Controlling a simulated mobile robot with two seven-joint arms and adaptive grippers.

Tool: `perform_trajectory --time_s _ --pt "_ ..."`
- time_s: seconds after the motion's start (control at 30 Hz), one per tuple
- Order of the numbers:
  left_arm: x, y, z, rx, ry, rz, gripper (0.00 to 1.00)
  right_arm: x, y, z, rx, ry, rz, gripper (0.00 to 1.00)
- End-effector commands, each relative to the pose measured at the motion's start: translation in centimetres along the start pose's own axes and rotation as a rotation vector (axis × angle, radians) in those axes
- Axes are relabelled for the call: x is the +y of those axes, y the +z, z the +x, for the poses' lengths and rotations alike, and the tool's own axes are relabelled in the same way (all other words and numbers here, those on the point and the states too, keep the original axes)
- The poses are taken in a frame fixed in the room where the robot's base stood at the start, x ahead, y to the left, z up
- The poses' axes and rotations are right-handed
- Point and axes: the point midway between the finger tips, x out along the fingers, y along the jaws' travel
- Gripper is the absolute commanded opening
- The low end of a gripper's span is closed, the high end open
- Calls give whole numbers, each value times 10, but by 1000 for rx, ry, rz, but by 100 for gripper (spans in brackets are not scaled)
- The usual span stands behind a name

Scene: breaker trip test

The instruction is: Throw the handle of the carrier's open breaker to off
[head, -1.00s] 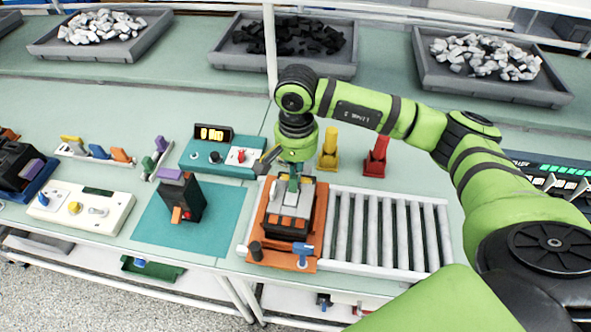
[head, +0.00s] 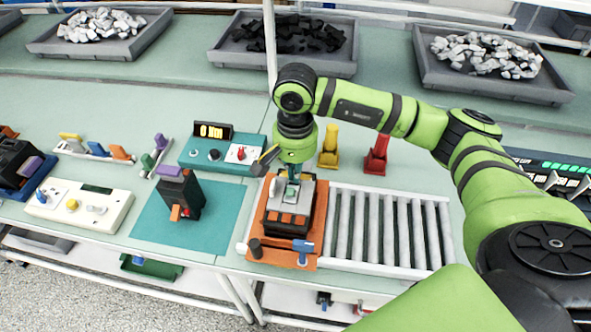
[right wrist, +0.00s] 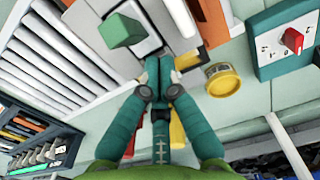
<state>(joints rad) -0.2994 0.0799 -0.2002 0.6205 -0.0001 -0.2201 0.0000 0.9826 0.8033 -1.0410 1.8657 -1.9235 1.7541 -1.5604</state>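The orange carrier (head: 270,254) stands at the left end of the roller track and holds the open breaker (head: 300,209), a grey body with orange blocks. The breaker's green handle (head: 292,191) shows just under my right gripper (head: 293,177). In the right wrist view the green handle (right wrist: 121,30) stands on the pale breaker face, up and left of my gripper tips (right wrist: 160,64). The two teal fingers are close together with nothing visible held, and they look apart from the handle. Which way the handle is thrown is hard to tell. My left gripper is out of view.
The roller track (head: 380,230) lies right of the carrier. A teal tester with a red knob (head: 222,155) and a black breaker on a teal mat (head: 180,198) stand left. Yellow (head: 329,150) and red (head: 376,158) stands are close behind my gripper.

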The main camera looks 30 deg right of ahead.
Motion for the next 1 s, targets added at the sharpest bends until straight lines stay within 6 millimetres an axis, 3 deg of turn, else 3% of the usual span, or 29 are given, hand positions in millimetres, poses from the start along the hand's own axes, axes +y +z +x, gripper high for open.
perform_trajectory --time_s 0.17,0.8,1.0 --pt "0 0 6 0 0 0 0 2 -6 3 4 5 6 0" --pt "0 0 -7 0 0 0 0 1 -35 -51 4 2 4 0" --pt "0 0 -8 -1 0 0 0 1 -39 -58 2 3 3 0"
